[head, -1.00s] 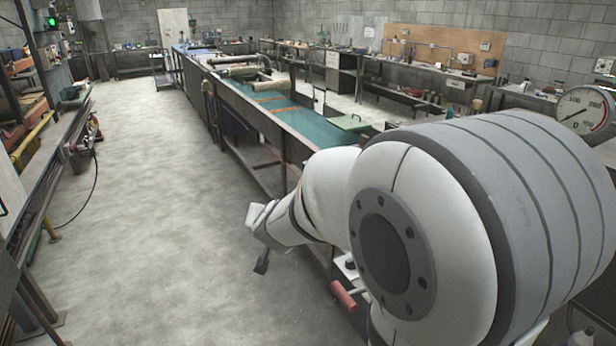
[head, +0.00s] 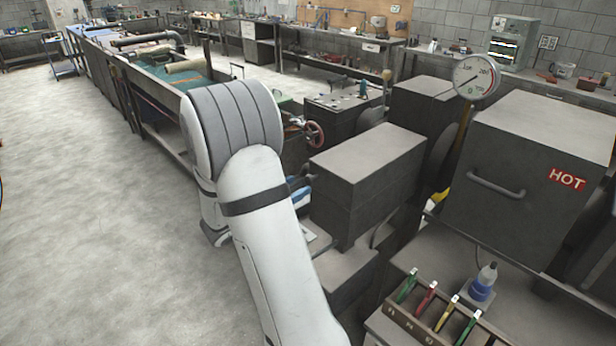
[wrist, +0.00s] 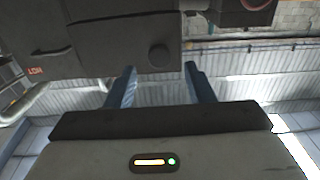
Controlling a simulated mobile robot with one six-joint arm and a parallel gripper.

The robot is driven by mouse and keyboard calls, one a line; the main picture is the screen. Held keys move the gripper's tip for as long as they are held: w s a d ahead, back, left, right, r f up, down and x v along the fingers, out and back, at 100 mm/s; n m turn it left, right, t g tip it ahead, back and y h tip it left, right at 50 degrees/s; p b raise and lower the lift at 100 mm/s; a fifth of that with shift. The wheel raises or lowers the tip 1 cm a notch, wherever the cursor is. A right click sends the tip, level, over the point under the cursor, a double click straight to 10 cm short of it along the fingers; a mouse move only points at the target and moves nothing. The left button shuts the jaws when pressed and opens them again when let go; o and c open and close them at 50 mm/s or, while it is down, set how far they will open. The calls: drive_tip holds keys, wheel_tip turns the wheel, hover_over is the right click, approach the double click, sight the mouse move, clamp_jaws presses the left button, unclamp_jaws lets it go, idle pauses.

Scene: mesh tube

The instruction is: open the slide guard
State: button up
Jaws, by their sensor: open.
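I cannot clearly tell which part is the slide guard. A grey box-shaped cover (head: 368,165) stands on the machine just right of my arm in the head view, and it may be the guard. My gripper (wrist: 160,74) shows in the wrist view with two blue fingers spread apart and nothing between them. Beyond the fingertips is a dark housing (wrist: 105,45) with a round knob, apart from the fingers as far as I can see. In the head view I cannot make out my gripper.
A grey cabinet (head: 535,180) with a handle and a red HOT label stands at right. A dial gauge (head: 476,77), a red handwheel (head: 314,134), a bottle (head: 483,283) and a tray of coloured-handled tools (head: 430,312) are nearby. The floor (head: 90,200) at left is clear.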

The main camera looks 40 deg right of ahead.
sight(307, 180)
drive_tip(key=shift+w+d+p, duration=0.2)
drive_tip(key=shift+d+p, duration=0.3)
drive_tip(key=shift+d, duration=1.7)
drive_tip(key=shift+c, duration=0.3)
clamp_jaws()
